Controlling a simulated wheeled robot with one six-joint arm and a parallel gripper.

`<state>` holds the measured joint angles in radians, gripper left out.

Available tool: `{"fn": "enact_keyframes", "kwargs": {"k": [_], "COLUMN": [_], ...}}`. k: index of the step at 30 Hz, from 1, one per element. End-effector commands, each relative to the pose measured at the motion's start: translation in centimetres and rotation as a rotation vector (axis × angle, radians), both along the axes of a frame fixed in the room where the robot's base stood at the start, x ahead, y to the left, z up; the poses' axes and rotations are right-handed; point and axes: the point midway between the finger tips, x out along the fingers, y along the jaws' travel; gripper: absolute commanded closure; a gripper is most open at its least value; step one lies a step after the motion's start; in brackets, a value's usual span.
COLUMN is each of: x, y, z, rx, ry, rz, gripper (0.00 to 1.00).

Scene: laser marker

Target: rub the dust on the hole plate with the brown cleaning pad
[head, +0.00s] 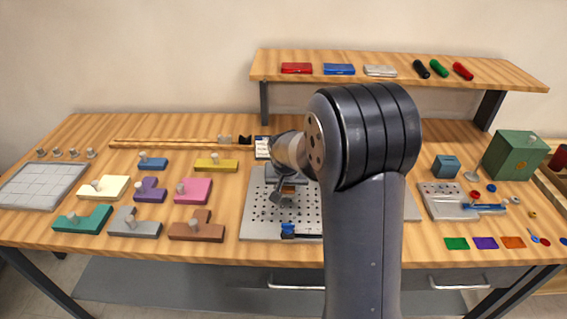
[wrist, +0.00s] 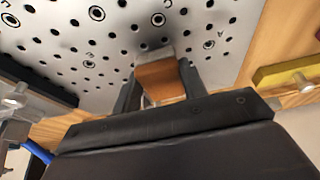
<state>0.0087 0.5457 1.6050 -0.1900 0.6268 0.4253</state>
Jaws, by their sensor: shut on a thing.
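The light grey hole plate (head: 255,222) lies on the bench in the middle, partly hidden behind my arm. It fills the upper part of the wrist view (wrist: 110,55), with dark holes, ringed holes and letters. My gripper (wrist: 160,84) is shut on the brown cleaning pad (wrist: 160,80), whose far end has a grey strip. The pad's far end is over the plate, close to its surface; I cannot tell whether it touches. A dark smudge, dust or shadow, shows on the plate just beyond the pad. In the head view my gripper (head: 278,191) is over the plate's left half.
A yellow block (head: 216,164) with a knob lies left of the plate's back. Several coloured blocks stand further left. A grey fixture (head: 448,203) and a green box (head: 514,155) are at the right. A shelf (head: 400,76) spans the back. A blue-and-black part (head: 288,230) sits at the plate's front edge.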

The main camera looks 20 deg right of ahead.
Motion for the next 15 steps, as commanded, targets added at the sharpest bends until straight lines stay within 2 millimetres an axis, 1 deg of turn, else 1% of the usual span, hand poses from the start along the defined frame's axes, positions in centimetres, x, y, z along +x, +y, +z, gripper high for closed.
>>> {"fn": "enact_keyframes", "kwargs": {"k": [1,15], "x": [0.1,-0.1], "y": [0.0,-0.3], "z": [1.2,5.4], "rx": [0.001,0.001], "ry": [-0.005,-0.005], "rz": [0.000,0.002], "gripper": [0.81,0.81]}}
